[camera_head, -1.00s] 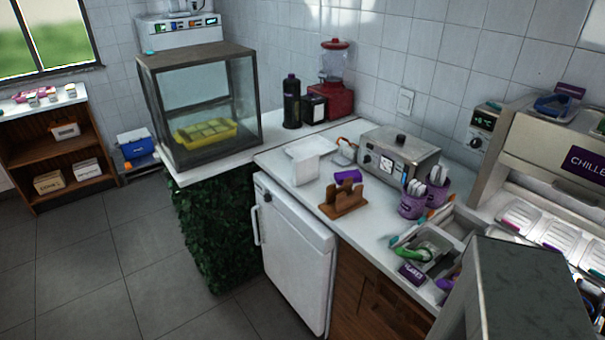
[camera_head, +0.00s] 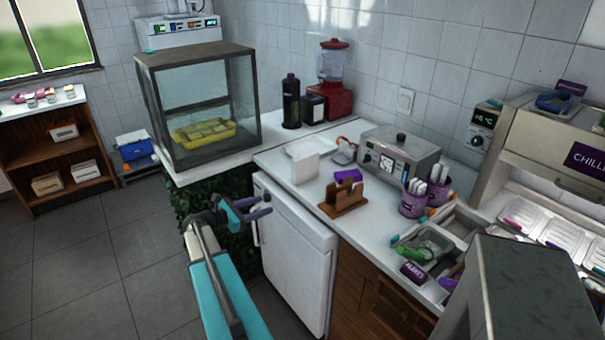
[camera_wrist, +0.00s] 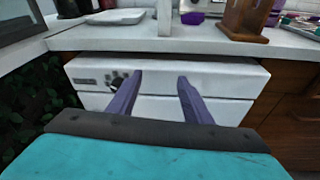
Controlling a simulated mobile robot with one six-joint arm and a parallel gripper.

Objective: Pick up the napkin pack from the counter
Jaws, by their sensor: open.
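A white upright block (camera_head: 305,168), which looks like the napkin pack, stands on the white counter (camera_head: 278,164) near its front edge. In the wrist view its lower part (camera_wrist: 165,18) shows at the top, cut off by the frame. My gripper (camera_head: 268,204) is open and empty, in front of the white appliance door and below the counter top. In the wrist view the two purple fingers (camera_wrist: 160,77) are apart, pointing at the appliance front, below the block and not touching it.
A wooden holder (camera_head: 344,199) and a small purple item (camera_head: 348,175) stand right of the block. A white tray (camera_head: 311,146) lies behind it. A toaster-like machine (camera_head: 398,160) is farther back. A glass case (camera_head: 205,110) stands left. The floor at left is clear.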

